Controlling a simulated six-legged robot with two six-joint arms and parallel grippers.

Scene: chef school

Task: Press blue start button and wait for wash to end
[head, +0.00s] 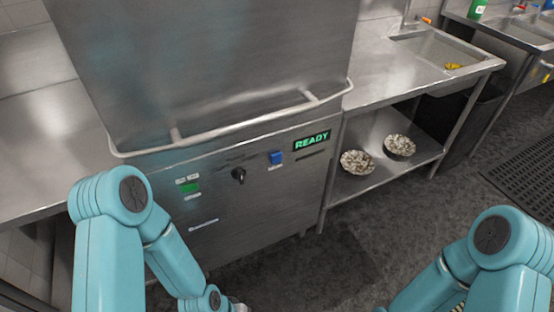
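The steel dishwasher (245,215) stands in front of me with its hood down and a long bar handle (240,118) across the hood's lower edge. The blue button (276,158) is on its front panel, left of a lit green display reading READY (311,141). A black knob (238,175) and a green button (189,188) sit further left. My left arm comes in at lower left, below the panel and apart from the blue button; its gripper is cut off by the bottom edge. My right arm is at lower right, and its fingertips are out of frame.
A steel counter with a sink (440,50) stands to the right. Its lower shelf (365,182) holds two bowls (357,162) with pale contents. Another steel counter (40,120) is at left. A black floor mat (528,175) lies at far right. Floor between my arms is clear.

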